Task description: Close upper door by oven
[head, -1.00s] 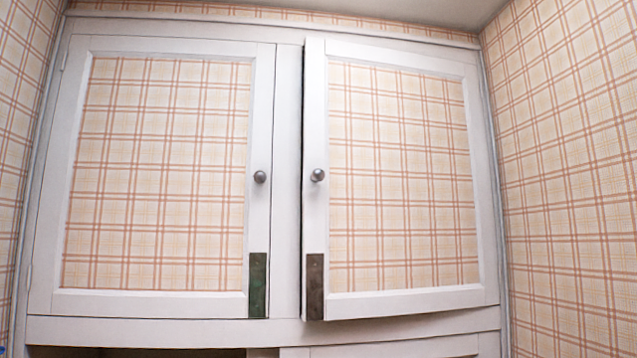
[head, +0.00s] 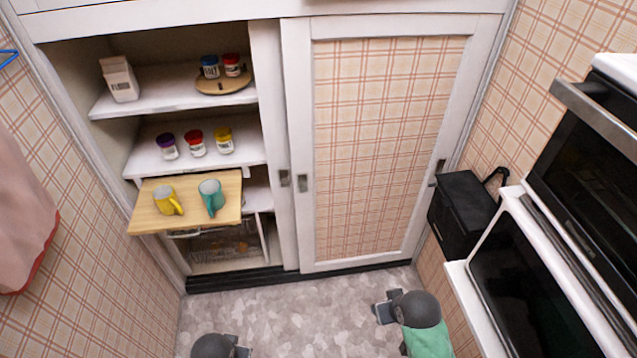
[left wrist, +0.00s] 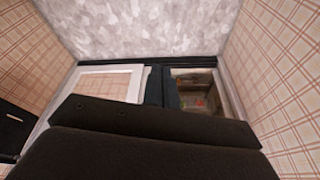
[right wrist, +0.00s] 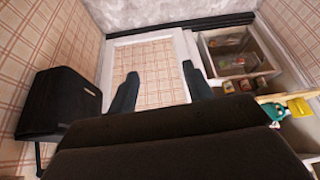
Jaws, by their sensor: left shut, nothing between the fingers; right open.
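The upper doors are out of the head view now, which looks down at the lower cupboard; only the white rail (head: 200,12) above the lower cupboard shows at the top. My left gripper (head: 240,350) is at the bottom edge, over the floor. In the left wrist view its dark fingers (left wrist: 162,86) are together with nothing between them. My right gripper (head: 382,308) is low in front of the sliding door. In the right wrist view its fingers (right wrist: 161,88) are apart and empty. Neither gripper touches a door.
The lower sliding door (head: 375,150) covers the right side. The left side is open, with shelves (head: 160,98) of jars and a pulled-out wooden board (head: 150,220) holding two mugs. A white oven (head: 540,270) and black box (head: 462,205) stand at right. Floor (head: 290,310) is clear.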

